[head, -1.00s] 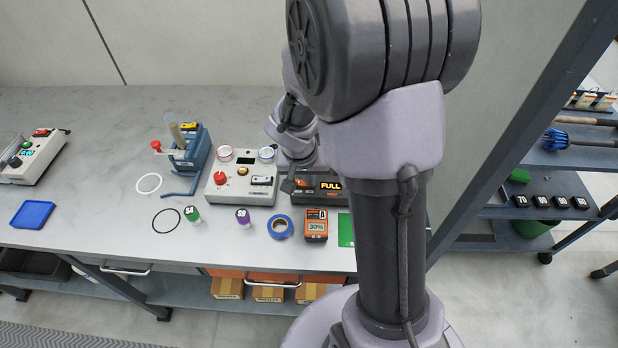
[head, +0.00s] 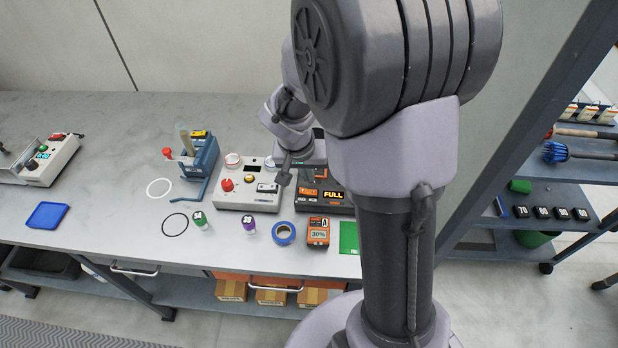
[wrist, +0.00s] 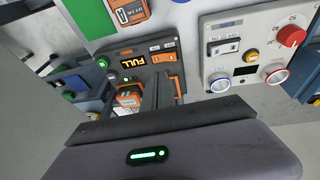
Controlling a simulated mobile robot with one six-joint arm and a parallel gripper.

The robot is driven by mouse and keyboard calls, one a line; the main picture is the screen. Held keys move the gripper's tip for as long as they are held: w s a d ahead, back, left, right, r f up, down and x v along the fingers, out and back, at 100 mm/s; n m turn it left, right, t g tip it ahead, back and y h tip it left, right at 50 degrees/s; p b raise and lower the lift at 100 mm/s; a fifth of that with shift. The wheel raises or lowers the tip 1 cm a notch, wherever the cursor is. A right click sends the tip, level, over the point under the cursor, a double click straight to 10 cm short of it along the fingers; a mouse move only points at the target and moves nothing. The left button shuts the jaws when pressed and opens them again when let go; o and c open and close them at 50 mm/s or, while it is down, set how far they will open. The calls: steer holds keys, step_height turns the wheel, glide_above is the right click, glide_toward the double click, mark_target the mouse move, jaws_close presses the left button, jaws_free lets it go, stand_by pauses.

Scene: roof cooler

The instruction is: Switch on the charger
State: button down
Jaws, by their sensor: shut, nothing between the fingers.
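The charger (head: 331,207) is a dark box with orange trim and a lit FULL display, standing on the bench; my arm hides part of it in the head view. In the wrist view the charger (wrist: 112,52) shows the display, a small green light, an orange rocker switch (wrist: 164,58) under two small labels, and an orange battery (wrist: 128,98) seated at it. My gripper (head: 283,180) is shut and empty, above the left edge of the charger, beside the white box. In the wrist view its thin dark fingers (wrist: 172,82) point toward the charger's switch side; contact cannot be told.
A white box (head: 247,190) with a red knob stands just left of the charger. An orange battery marked 30% (head: 317,232), blue tape (head: 283,233) and a green card (head: 349,237) lie in front. A blue stand (head: 199,160) is farther left.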

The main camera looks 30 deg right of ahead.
step_height(320, 180, up, 8)
steer(key=s+p, duration=0.2)
steer(key=shift+s, duration=0.4)
